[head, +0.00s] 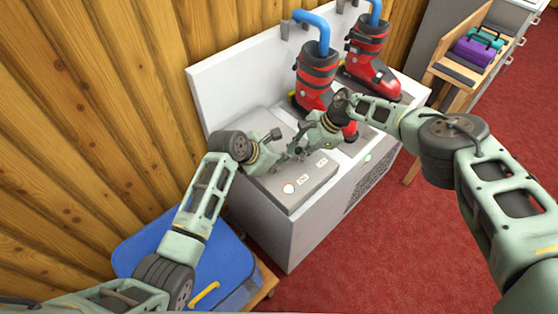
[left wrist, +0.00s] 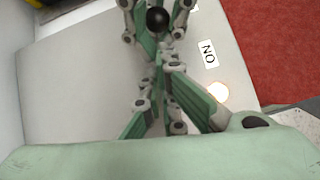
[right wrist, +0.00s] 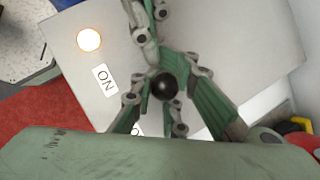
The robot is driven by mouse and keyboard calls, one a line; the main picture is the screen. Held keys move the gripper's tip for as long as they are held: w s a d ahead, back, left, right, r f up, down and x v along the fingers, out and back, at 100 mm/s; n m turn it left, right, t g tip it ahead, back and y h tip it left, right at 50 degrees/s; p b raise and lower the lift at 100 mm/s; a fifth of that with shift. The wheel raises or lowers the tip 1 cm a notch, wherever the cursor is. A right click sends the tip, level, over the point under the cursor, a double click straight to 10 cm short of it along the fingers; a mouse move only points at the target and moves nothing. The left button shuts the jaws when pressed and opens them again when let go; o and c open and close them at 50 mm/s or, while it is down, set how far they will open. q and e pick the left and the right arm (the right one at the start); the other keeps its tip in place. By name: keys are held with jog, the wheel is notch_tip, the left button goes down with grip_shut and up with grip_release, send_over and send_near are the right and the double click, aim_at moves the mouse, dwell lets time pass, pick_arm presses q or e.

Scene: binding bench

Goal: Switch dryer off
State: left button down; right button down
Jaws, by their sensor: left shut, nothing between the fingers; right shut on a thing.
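The dryer (head: 300,228) is a white cabinet with a grey sloped top. On the top are an ON label (left wrist: 208,54), a second label (head: 322,162) to its right in the head view, and a round lamp (head: 289,188) that looks lit; it glows in the right wrist view (right wrist: 89,40). A black ball knob (right wrist: 164,85) sits between the fingers of my right gripper (right wrist: 160,75), which is shut on it. My left gripper (left wrist: 157,62) is shut and empty, close beside the right gripper and the knob. The knob's lever is hidden by the fingers.
Red and black ski boots (head: 316,80) stand on the dryer with blue hoses (head: 315,27) in them. A blue case (head: 222,262) lies at the lower left. A wooden bench (head: 450,75) is at the upper right. Red floor is free in front.

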jog(key=shift+w+d, duration=0.1)
jog(key=shift+d, duration=0.1)
pick_arm(q)
jog(key=shift+w+d+r, duration=0.35)
jog(key=shift+d+r, duration=0.05)
jog(key=shift+d, duration=0.05)
jog(key=shift+w+d, duration=0.1)
pick_arm(e)
jog(key=c, duration=1.8)
grip_release()
jog(key=shift+a+f, duration=0.1)
jog(key=shift+o, duration=0.2)
